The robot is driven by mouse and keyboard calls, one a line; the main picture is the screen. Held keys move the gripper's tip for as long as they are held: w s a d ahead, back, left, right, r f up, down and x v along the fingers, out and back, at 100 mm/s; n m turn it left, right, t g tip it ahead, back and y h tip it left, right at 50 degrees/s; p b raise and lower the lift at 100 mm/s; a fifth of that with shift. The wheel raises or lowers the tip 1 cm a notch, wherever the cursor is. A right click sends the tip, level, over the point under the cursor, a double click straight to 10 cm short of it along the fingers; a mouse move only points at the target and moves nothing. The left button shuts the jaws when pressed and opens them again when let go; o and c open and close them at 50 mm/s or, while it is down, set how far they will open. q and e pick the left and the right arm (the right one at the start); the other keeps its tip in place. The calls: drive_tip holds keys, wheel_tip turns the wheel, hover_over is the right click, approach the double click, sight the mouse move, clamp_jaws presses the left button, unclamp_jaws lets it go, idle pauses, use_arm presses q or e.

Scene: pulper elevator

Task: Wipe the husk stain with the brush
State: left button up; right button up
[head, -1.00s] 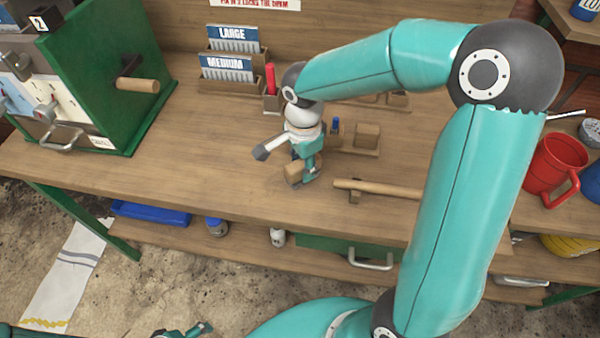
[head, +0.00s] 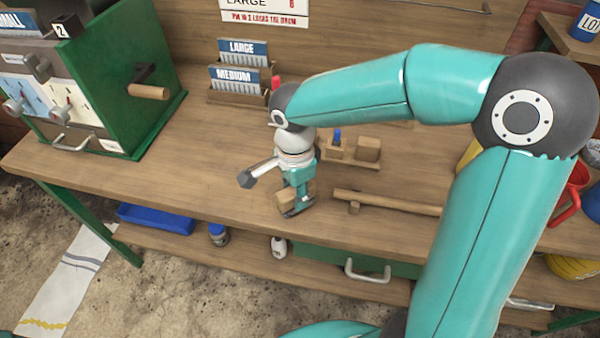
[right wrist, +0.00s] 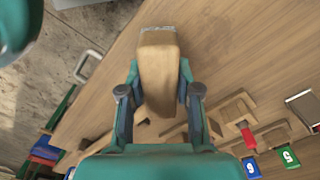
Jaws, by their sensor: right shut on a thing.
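My right gripper (head: 298,206) is shut on the brush, a pale wooden block (head: 285,200), low over the workbench top in the head view. In the right wrist view the brush (right wrist: 158,75) sits between the two fingers of my right gripper (right wrist: 158,90), with a thin greyish strip along its far end. I cannot tell whether it touches the bench. I cannot make out the husk stain in either view. My left gripper is out of view.
A green machine (head: 130,80) with a wooden crank handle stands at the left of the bench (head: 190,150). A wooden bar (head: 390,203) lies right of the brush. Behind are a small wooden holder (head: 350,155) and card racks (head: 238,95).

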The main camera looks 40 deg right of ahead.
drive_tip(key=shift+r+p, duration=1.6)
drive_tip(key=shift+r, duration=1)
drive_tip(key=shift+d, duration=0.1)
